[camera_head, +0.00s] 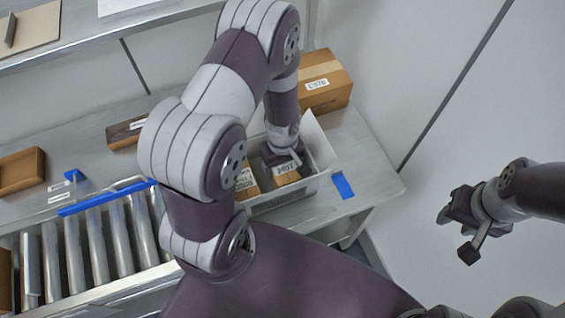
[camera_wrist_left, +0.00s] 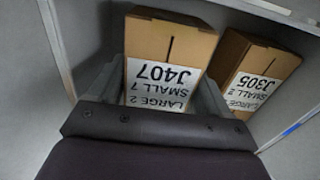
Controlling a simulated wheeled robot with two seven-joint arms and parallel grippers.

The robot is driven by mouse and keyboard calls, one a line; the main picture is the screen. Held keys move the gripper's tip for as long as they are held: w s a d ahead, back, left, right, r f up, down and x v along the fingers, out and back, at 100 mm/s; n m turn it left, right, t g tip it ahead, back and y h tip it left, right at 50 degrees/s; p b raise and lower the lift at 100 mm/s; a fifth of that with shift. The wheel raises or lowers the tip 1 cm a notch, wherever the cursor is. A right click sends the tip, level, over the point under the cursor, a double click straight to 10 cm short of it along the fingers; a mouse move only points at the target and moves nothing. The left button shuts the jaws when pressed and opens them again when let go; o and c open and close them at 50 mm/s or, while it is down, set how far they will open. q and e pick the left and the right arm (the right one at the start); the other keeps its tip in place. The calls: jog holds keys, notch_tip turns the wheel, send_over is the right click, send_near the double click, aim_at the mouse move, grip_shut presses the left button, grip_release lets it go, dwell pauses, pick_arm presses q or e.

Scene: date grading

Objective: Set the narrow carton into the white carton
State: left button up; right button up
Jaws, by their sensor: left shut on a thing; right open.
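The white carton (camera_head: 285,198) stands open on the metal table; its pale wall also fills the top of the left wrist view (camera_wrist_left: 262,9). The narrow brown carton (camera_head: 287,178), labelled J407, is inside it, and it shows upright in the left wrist view (camera_wrist_left: 168,42). My left gripper (camera_head: 281,156) reaches down into the white carton with its fingers on both sides of this carton, shut on it (camera_wrist_left: 163,98). The narrow carton's underside is hidden. My right gripper (camera_head: 455,234) is open and empty, off the table at the right.
A second brown carton (camera_head: 248,189), labelled J305, sits inside the white carton beside the held one. A larger brown carton (camera_head: 325,82) stands behind. Blue tape (camera_head: 342,185) marks the table's right part. A roller conveyor (camera_head: 98,240) lies at the left.

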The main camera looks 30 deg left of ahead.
pick_arm(q)
jog(key=shift+d+r, duration=0.1)
jog(key=shift+w, duration=0.1)
dwell(0.3)
jog(key=shift+f, duration=0.25)
jog(key=o, duration=1.1)
notch_tip(320, 180, up, 12)
jog(key=p, duration=1.1)
